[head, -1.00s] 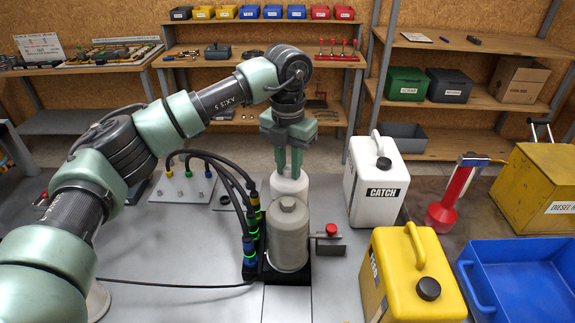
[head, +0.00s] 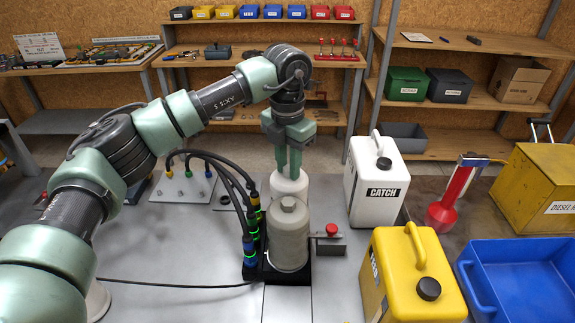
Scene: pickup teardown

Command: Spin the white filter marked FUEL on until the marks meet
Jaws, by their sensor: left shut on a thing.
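The white filter (head: 290,188) stands upright behind a grey canister (head: 288,235) on the metal bench. Its lower part is hidden by the canister, and I cannot see the FUEL marking or the alignment marks. My left gripper (head: 289,172) points straight down from above, its green fingers shut on the top of the white filter. My right gripper does not show in the head view.
Black hoses with coloured connectors (head: 250,215) rise just left of the canister. A red-knobbed valve (head: 331,231) sits at its right. A white CATCH jug (head: 377,185), a yellow jug (head: 410,275) and a blue bin (head: 520,280) stand farther right.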

